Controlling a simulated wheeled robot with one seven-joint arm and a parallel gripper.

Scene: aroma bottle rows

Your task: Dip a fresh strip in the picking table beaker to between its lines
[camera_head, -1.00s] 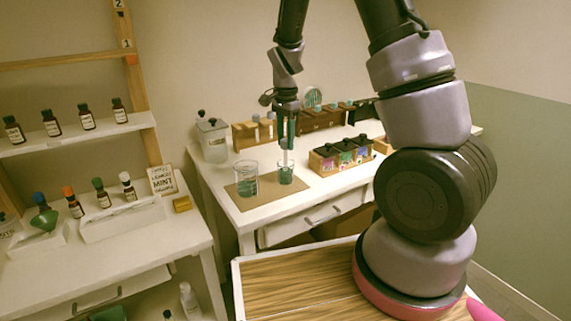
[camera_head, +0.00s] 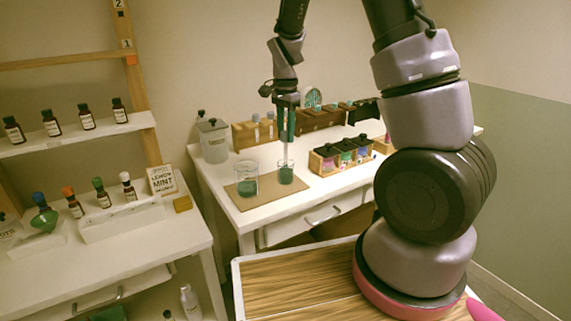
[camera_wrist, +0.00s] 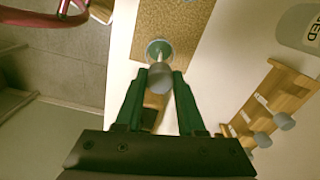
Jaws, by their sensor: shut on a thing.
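My gripper (camera_head: 287,138) is shut on a pale strip (camera_head: 286,152) with a grey round end, which also shows in the wrist view (camera_wrist: 160,78). The strip hangs roughly upright. Its lower end is at the small glass beaker (camera_head: 286,176) with teal-green liquid; I cannot tell how deep it reaches or see any lines. In the wrist view this beaker (camera_wrist: 152,46) is just beyond the fingertips. A larger beaker (camera_head: 247,184), also holding teal liquid, stands to its left. Both are on a brown mat (camera_head: 265,200) on the white table (camera_head: 230,218).
A lidded canister (camera_head: 213,142) stands at the table's back left. Wooden blocks (camera_head: 243,135) line the back. A wooden box of black-lidded jars (camera_head: 325,162) is right of the beaker. Shelves with dropper bottles (camera_head: 87,118) stand left.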

